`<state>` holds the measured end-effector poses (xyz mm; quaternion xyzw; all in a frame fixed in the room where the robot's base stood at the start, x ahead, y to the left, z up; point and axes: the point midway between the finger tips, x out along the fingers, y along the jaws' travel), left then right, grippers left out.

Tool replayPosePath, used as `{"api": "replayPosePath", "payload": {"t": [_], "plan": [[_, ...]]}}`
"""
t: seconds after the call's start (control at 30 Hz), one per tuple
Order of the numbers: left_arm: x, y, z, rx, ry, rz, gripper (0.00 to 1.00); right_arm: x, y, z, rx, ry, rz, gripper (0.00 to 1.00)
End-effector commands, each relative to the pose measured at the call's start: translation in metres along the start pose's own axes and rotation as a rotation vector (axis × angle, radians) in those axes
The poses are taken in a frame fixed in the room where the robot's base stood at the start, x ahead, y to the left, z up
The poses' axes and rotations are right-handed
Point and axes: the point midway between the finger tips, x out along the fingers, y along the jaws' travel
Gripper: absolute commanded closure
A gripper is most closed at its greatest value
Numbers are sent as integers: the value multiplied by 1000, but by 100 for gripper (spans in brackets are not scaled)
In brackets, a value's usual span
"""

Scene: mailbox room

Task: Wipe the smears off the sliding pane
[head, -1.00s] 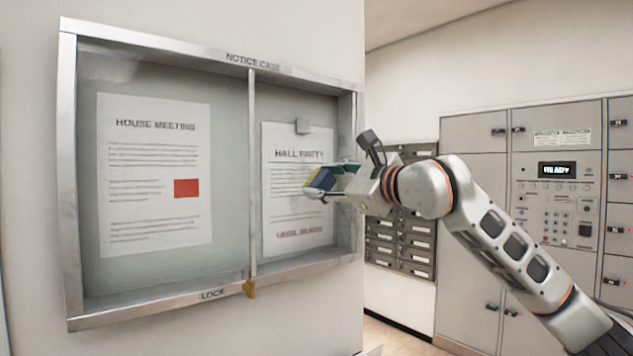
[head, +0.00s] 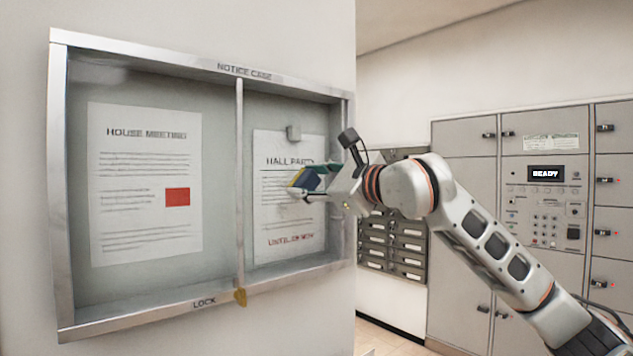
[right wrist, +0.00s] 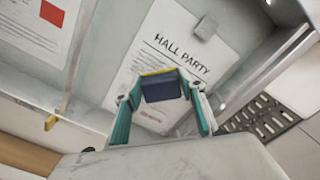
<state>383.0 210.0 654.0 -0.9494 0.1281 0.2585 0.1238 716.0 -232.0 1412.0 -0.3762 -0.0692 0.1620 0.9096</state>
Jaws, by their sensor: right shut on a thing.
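The notice case (head: 150,318) hangs on the wall with a glazed front, split by an upright metal strip (head: 240,180). A faint pale patch (head: 97,72) shows at the upper left of the left pane; I cannot tell whether it is a smear or a reflection. My right gripper (head: 308,184) is shut on a dark blue block with a yellow edge, like a sponge (right wrist: 164,87). It holds the block in front of the Hall Party sheet (head: 290,215), on the right side of the case. I cannot tell whether the block touches the glass. My left gripper is out of view.
A House Meeting sheet (head: 145,225) with a red square is behind the left pane. A brass lock (head: 240,297) sits on the lower frame. Grey mailboxes (head: 392,245) and a locker wall with a lit display (head: 546,173) stand to the right.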

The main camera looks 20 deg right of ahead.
Motion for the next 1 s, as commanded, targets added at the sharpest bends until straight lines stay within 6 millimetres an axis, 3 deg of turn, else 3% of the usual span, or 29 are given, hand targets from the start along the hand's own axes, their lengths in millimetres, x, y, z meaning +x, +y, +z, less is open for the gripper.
{"api": "replayPosePath", "payload": {"t": [0.63,1.0], "plan": [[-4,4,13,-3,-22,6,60,-1,25,24,0,-3,3,81],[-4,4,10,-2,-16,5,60,-2,36,36,1,0,0,81]]}}
